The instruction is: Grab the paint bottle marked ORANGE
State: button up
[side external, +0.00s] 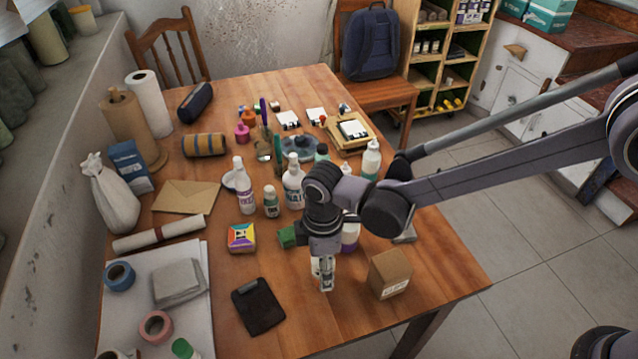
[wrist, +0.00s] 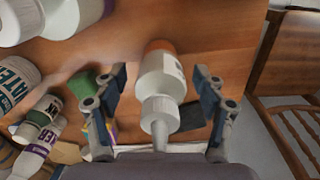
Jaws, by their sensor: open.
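A white bottle with a pale nozzle and an orange band (wrist: 163,75) is between the fingers of my gripper (wrist: 160,90) in the wrist view. Its nozzle points toward the camera, and its label is too small to read. In the side external view my gripper (side external: 326,284) points down over the front part of the table. A white bit of the bottle (side external: 315,267) shows beside the fingers, mostly hidden by them. The fingers are open, with one on each side of the bottle.
A cardboard box (side external: 390,274) stands close to the right of my gripper. A white bottle with purple at its base (side external: 350,237) is just behind. Several other bottles, a green block (side external: 288,237) and a colourful box (side external: 242,238) stand left. A black pad (side external: 258,306) lies front left.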

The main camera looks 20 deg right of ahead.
jog(key=c, duration=1.4)
